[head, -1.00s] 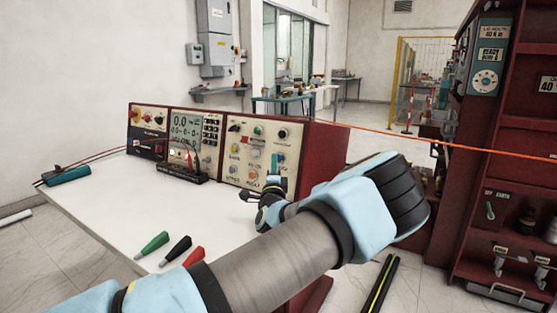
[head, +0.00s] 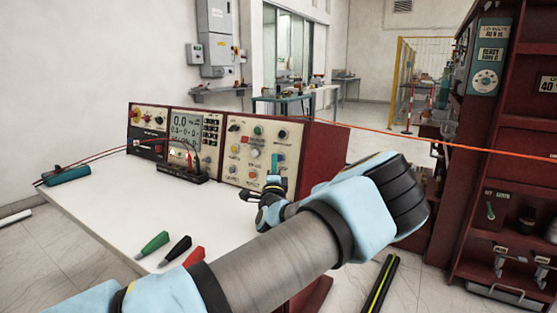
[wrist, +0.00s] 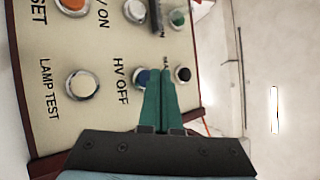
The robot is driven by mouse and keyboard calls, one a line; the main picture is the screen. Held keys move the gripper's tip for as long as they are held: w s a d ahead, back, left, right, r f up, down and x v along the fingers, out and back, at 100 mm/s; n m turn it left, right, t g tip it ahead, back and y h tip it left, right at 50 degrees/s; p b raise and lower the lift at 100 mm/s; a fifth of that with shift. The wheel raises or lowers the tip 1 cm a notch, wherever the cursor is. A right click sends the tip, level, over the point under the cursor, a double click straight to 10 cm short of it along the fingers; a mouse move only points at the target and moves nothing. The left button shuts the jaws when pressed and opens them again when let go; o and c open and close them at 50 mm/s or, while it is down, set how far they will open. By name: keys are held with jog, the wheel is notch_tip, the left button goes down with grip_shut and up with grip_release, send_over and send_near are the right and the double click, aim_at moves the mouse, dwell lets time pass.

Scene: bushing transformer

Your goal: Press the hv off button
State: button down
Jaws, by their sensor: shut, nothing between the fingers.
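The HV OFF button (wrist: 142,76) is a blue round button in a metal ring in the wrist view, beside its "HV OFF" label. It is partly covered by my green fingertips. My gripper (wrist: 159,72) is shut with nothing between its fingers, its tips at the edge of the button in that view. I cannot tell whether they touch it. In the head view my gripper (head: 250,195) is in front of the lower part of the right-hand control panel (head: 234,150). The button cannot be made out there.
The lamp test button (wrist: 82,84), a white button (wrist: 135,10), a green one (wrist: 177,17) and a black one (wrist: 183,74) surround the button. The white table (head: 110,205) holds a display unit (head: 185,125) and green, black and red clips (head: 153,243). A red cabinet (head: 490,150) stands right.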

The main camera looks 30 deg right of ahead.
jog(key=shift+w+d+f+b, duration=0.1)
jog(key=shift+w+d+b, duration=0.1)
jog(key=shift+d+b, duration=0.15)
jog(key=shift+w+d+f+b, duration=0.1)
jog(key=shift+w+d+b, duration=0.1)
jog(key=shift+d+b, duration=0.2)
dwell(0.8)
jog(key=shift+a, duration=0.1)
jog(key=shift+s+a+r, duration=0.2)
jog(key=shift+s+a, duration=0.25)
jog(key=shift+a, duration=0.2)
jog(key=shift+a+p, duration=0.1)
jog(key=shift+p, duration=0.2)
jog(key=shift+s+a+r+p, duration=0.2)
jog(key=shift+s+a, duration=0.2)
jog(key=shift+a, duration=0.3)
jog(key=shift+s+a+r+p, duration=0.25)
jog(key=shift+s+a, duration=0.1)
jog(key=shift+a, duration=0.3)
jog(key=shift+s+a+r+p, duration=0.2)
jog(key=shift+s+a, duration=0.2)
jog(key=shift+a, duration=0.3)
